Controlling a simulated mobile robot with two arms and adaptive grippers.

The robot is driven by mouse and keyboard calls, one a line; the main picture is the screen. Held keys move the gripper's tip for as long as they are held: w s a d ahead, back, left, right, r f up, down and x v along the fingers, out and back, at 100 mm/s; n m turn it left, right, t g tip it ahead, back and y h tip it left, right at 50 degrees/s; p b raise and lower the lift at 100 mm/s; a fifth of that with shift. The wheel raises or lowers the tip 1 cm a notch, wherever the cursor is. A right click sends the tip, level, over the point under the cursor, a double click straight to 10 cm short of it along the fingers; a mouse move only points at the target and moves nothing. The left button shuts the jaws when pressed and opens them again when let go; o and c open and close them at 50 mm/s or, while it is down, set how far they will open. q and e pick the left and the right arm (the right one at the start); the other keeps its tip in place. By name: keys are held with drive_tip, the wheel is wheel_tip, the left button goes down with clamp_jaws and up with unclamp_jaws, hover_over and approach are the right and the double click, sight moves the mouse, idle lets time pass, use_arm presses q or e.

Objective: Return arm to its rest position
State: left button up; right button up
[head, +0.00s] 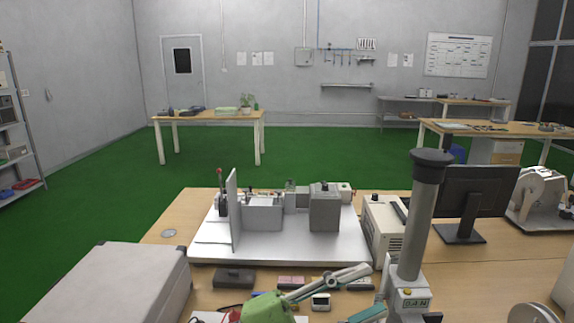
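My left gripper (330,284) shows at the bottom centre, with a green body and long grey finger parts slanting up to the right. It is over the front of the wooden desk (172,222), in front of a white base plate (290,250) that carries a grey test machine (325,207). The gap between its fingertips cannot be made out, and nothing is clearly held.
A large grey box (120,280) stands front left. A beige instrument (383,228), a thick grey column (420,215) and a black monitor (477,198) stand to the right. Small items, including a dark case (234,278), lie along the front. The green floor beyond is mostly open.

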use_arm(q)
drive_tip(key=w+a+f+n+t+y, duration=0.1)
drive_tip(key=w+a+n+t+y, duration=0.45)
drive_tip(key=a+n+t, duration=0.3)
drive_tip(key=w+a+n+t+y, duration=0.4)
drive_tip(key=a+n+t+y, duration=0.3)
drive_tip(key=n, duration=0.3)
drive_tip(key=s+a+f+n+g+y, duration=0.2)
drive_tip(key=a+f+n+g+y, duration=0.15)
drive_tip(key=a+f, duration=0.5)
drive_tip(key=s+a+f+n+g+y, duration=0.15)
drive_tip(key=a+f+n+y, duration=0.3)
drive_tip(key=f, duration=0.65)
drive_tip(key=s+a+f+g, duration=0.1)
drive_tip(key=s+f+g, duration=0.5)
drive_tip(key=s+f, duration=0.45)
drive_tip(key=s+a+f+g, duration=0.2)
drive_tip(key=s+f+g, duration=0.5)
drive_tip(key=s, duration=0.6)
wheel_tip(320, 180, down, 25)
drive_tip(key=s, duration=0.1)
drive_tip(key=s+a+f, duration=0.2)
drive_tip(key=s+f, duration=1.5)
drive_tip(key=s, duration=0.1)
drive_tip(key=shift+a+g+y, duration=0.35)
drive_tip(key=shift+g, duration=0.1)
